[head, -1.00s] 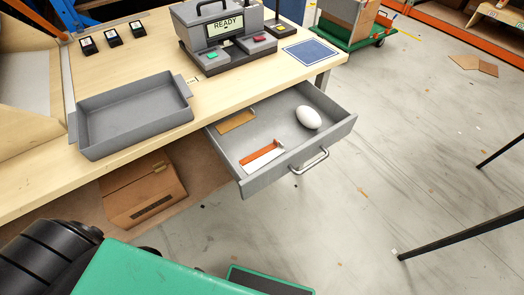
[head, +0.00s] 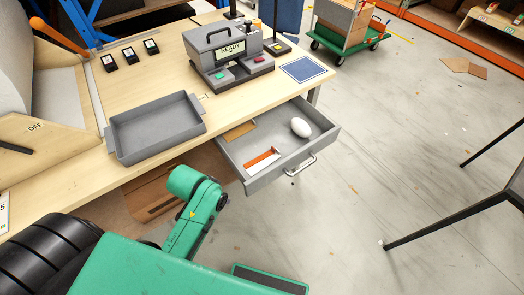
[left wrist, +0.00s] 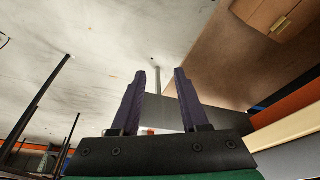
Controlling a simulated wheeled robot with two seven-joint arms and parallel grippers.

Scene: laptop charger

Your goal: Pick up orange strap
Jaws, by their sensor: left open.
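The orange strap (head: 262,157) lies in the open grey drawer (head: 304,156), near its front left corner, along a white strip. My left gripper (left wrist: 160,73) shows only in the left wrist view. Its two dark fingers are apart, with nothing between them. In the head view a green link of my arm stands to the left of the drawer, and the gripper itself is hidden or out of view. My right gripper is in neither view.
The drawer also holds a white egg-shaped object (head: 301,127) and a tan piece (head: 239,131). A grey tray (head: 157,125) and a device reading READY (head: 229,57) stand on the table. A cardboard box (head: 152,194) is below.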

